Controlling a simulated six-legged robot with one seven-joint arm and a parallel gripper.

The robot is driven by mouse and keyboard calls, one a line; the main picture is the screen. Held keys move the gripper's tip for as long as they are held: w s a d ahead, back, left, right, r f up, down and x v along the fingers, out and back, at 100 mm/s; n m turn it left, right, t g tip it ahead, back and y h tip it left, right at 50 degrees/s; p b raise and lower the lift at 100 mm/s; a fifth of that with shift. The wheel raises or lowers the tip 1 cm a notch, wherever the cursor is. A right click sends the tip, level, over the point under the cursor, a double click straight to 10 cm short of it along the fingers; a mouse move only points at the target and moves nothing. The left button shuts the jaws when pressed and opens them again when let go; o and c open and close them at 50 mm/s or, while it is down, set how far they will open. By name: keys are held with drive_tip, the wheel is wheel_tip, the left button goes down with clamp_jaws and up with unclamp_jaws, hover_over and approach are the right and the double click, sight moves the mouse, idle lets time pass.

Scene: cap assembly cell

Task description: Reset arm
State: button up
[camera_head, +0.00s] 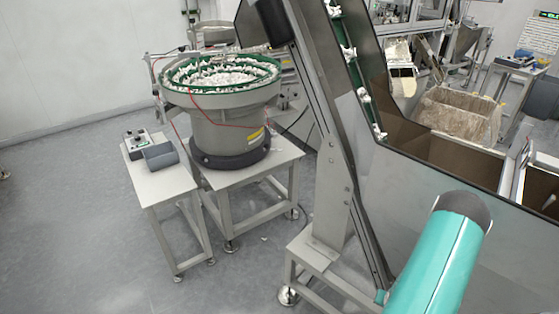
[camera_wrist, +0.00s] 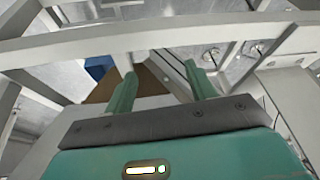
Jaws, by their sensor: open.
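My gripper (camera_wrist: 160,82) shows in the wrist view with its two teal fingers spread apart. It is open, and nothing is between the fingers. Pale frame bars (camera_wrist: 150,38) cross the view beyond the fingertips; I cannot tell how far away they are. In the head view a teal link of my arm is at the lower right, and my gripper is not visible there.
A vibratory bowl feeder (camera_head: 222,120) full of white caps stands on a metal stand, beside a small table (camera_head: 160,184) with control boxes. An inclined conveyor (camera_head: 350,60) rises at centre. A brown-walled hopper (camera_head: 430,150) is at right. Grey floor (camera_head: 80,230) is clear at left.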

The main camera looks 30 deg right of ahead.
drive_tip(key=w+a+r+n, duration=0.2)
drive_tip(key=w+r, duration=0.4)
drive_tip(key=r, duration=0.4)
drive_tip(key=w+a+r+n, duration=0.1)
drive_tip(key=w+a+r, duration=0.1)
drive_tip(key=w+r, duration=0.55)
drive_tip(key=w+a+r+n+t, duration=0.1)
drive_tip(key=w+a+r, duration=0.1)
drive_tip(key=a+r, duration=0.55)
drive_tip(key=w+a+r+n, duration=0.2)
drive_tip(key=a+r, duration=0.3)
drive_tip(key=r, duration=0.6)
drive_tip(key=s+a+r+n+t+y, duration=0.1)
drive_tip(key=s+a+r+n+y, duration=0.15)
drive_tip(key=a+r, duration=1.05)
drive_tip(key=s+a+r+n, duration=0.3)
drive_tip(key=s+a+r, duration=0.3)
drive_tip(key=s+a, duration=0.6)
drive_tip(key=shift+a+t+y, duration=0.3)
drive_tip(key=shift+y, duration=0.15)
drive_tip(key=shift+s, duration=0.1)
